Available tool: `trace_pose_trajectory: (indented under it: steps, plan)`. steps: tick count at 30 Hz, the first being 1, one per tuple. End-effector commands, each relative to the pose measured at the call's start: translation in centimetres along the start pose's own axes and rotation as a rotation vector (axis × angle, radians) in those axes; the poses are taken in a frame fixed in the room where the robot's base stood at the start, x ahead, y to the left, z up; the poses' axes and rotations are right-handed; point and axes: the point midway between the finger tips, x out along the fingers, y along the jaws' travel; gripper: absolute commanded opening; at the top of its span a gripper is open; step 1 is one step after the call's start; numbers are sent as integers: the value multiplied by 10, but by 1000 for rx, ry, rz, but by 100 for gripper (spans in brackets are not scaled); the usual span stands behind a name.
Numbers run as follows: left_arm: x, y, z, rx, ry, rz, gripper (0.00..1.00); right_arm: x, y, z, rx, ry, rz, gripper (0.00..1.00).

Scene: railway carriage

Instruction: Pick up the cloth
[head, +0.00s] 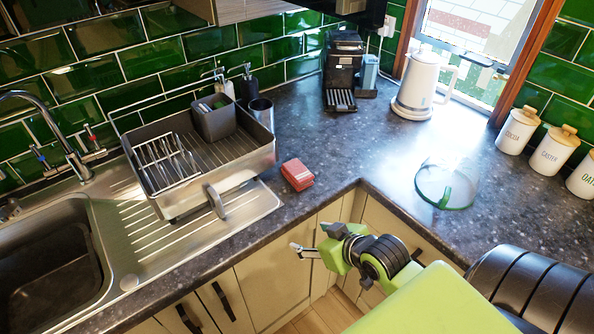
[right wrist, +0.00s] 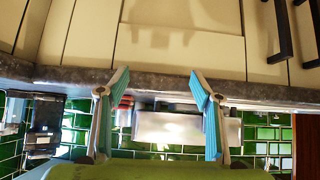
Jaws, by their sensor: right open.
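A small red folded cloth (head: 298,174) lies on the dark worktop, just right of the dish rack and near the front edge. A bit of red, likely the same cloth (right wrist: 125,106), shows in the right wrist view beside the left-hand finger, partly hidden. My right gripper (head: 309,239) is open and empty. It is in front of the cupboards, on the near side of the cloth and apart from it. Its two blue-padded fingers (right wrist: 160,75) stand wide apart in the wrist view. My left gripper is not in view.
A dish rack (head: 262,153) stands on the sink drainer (head: 140,262), left of the cloth. A clear dome with a green rim (head: 446,185) sits to the right. A coffee machine (head: 342,65), kettle (head: 416,85) and canisters stand behind. Worktop (head: 325,140) behind the cloth is clear.

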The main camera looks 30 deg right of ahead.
Motion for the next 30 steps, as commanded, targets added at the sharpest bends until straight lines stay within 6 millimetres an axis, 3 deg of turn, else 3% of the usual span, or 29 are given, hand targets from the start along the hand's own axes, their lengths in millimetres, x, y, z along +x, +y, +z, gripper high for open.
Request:
trace_pose_trajectory:
  steps: [3, 9, 14, 24, 30]
  plan:
    - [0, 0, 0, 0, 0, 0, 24, 0, 36, -42, 25, 143, 25, 60]
    - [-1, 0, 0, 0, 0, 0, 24, -8, 76, -90, 61, 314, 54, 60]
    - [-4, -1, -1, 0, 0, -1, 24, 3, 84, -104, 69, 343, 59, 60]
    - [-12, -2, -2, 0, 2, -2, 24, 60, 88, -123, 68, 339, 59, 60]
    - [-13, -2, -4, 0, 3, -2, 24, 71, 88, -126, 67, 340, 59, 60]
